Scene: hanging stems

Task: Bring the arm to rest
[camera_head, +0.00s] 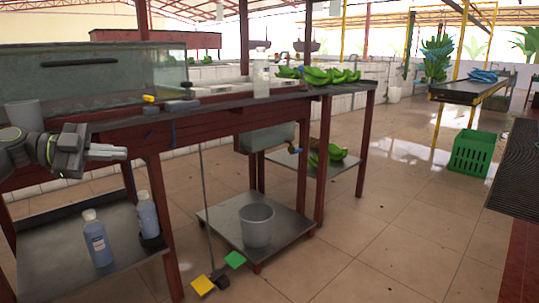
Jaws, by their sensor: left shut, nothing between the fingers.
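My left gripper (107,153) shows at the left of the head view, at the end of my grey and black arm. Its fingers are together and nothing is between them. It points to the right, in front of the red-framed table (200,127), a little below the level of the tabletop as seen here. I cannot tell whether it touches the table frame. My right gripper is out of view.
Green bananas (330,76) lie on the table's far end. Bottles (97,238) stand on the lower left shelf. A grey bucket (257,224) stands on a low shelf. A green crate (472,153) is at the right. The tiled floor (385,235) at centre right is clear.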

